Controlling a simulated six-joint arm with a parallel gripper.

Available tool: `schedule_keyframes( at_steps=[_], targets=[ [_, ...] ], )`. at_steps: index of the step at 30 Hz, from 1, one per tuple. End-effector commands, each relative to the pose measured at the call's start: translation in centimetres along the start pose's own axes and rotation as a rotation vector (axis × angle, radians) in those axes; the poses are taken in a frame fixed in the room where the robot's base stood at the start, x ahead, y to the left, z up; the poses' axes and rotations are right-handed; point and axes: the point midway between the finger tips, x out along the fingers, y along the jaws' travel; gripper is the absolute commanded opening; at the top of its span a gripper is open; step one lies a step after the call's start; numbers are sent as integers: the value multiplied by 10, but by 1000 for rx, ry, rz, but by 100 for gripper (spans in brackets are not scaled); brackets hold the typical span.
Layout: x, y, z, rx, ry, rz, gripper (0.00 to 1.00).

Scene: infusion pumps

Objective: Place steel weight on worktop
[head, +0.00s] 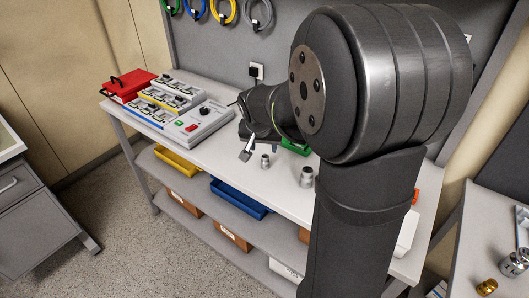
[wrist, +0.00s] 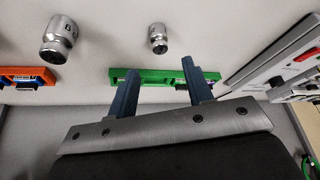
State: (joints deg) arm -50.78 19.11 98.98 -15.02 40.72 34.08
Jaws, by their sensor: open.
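Two steel weights stand upright on the pale worktop (head: 228,160). The smaller steel weight (head: 265,161) is left of the larger steel weight (head: 307,177) in the head view. In the wrist view the larger weight (wrist: 59,40) is at upper left and the smaller weight (wrist: 158,38) is at upper centre. My gripper (wrist: 159,67) is open, with its two blue fingers apart and nothing between them. Both weights are clear of the fingers. In the head view my arm hides most of the gripper and part of the worktop.
A green holder (wrist: 150,77) lies by the fingertips, and an orange one (wrist: 28,78) is at left. A grey pump-like unit (head: 197,124), several small devices and a red case (head: 128,87) fill the left end. A shelf below holds yellow and blue bins (head: 238,198).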

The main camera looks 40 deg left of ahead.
Motion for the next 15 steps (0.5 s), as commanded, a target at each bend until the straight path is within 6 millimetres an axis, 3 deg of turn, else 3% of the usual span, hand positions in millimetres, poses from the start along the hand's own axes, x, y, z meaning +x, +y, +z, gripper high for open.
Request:
schedule_keyframes(
  at_steps=[6, 15],
  targets=[
    [-27, 0, 0, -1, 1, 0, 46],
    [-33, 0, 0, -1, 0, 0, 46]
  ],
)
